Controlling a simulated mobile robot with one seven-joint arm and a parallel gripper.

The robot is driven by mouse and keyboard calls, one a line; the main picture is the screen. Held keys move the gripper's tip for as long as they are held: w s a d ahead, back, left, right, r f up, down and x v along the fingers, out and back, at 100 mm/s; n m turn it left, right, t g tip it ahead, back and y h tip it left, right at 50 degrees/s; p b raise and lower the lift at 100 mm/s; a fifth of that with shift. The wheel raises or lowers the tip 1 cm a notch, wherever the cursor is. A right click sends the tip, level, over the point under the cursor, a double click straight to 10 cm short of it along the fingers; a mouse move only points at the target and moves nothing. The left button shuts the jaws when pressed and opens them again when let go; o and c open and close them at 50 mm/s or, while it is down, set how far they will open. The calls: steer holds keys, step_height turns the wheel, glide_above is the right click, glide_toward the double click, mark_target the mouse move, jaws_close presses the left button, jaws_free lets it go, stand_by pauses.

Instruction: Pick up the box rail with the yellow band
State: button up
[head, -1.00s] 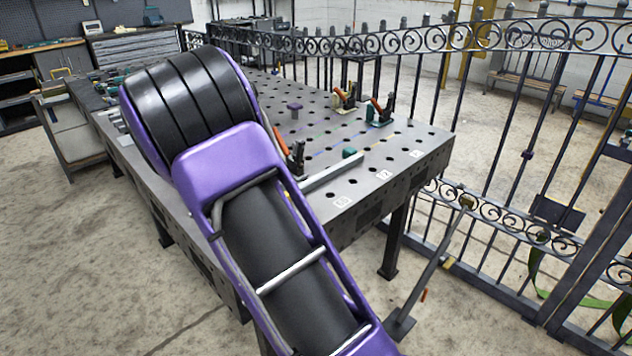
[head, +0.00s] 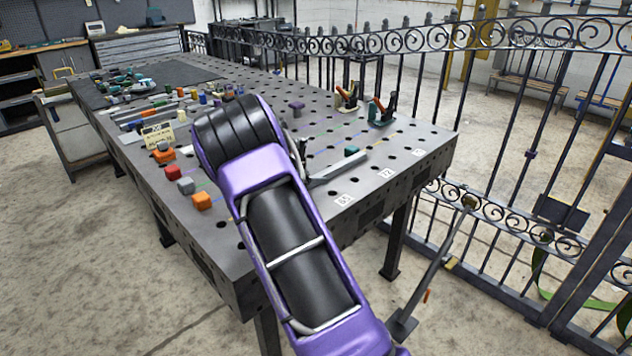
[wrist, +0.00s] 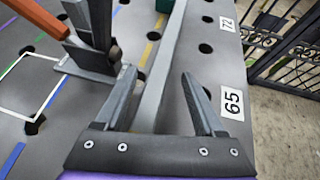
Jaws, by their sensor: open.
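A long grey box rail (wrist: 160,80) lies on the perforated table in the wrist view, running away from me between my fingers. It also shows near the table's front right in the head view (head: 337,170), partly hidden by my arm. My gripper (wrist: 162,75) is open, with one finger on each side of the rail and a gap to it. A yellow stripe (wrist: 149,52) shows just left of the rail and looks like a line on the table. I cannot make out a yellow band on the rail itself. My arm hides the gripper in the head view.
A clamp with an orange handle (wrist: 35,18) stands close left of my gripper. A teal block (wrist: 164,5) touches or nearly touches the rail's far part. Toggle clamps (head: 381,112) stand further back. Small blocks (head: 186,186) sit left. A scrolled gate (head: 500,190) stands right.

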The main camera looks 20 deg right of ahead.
steer(key=shift+w+d+f, duration=0.3)
steer(key=shift+d+f, duration=0.05)
steer(key=shift+d, duration=0.15)
jaws_close()
steer(key=shift+a+r, duration=0.1)
steer(key=shift+r, duration=0.05)
stand_by(0.9)
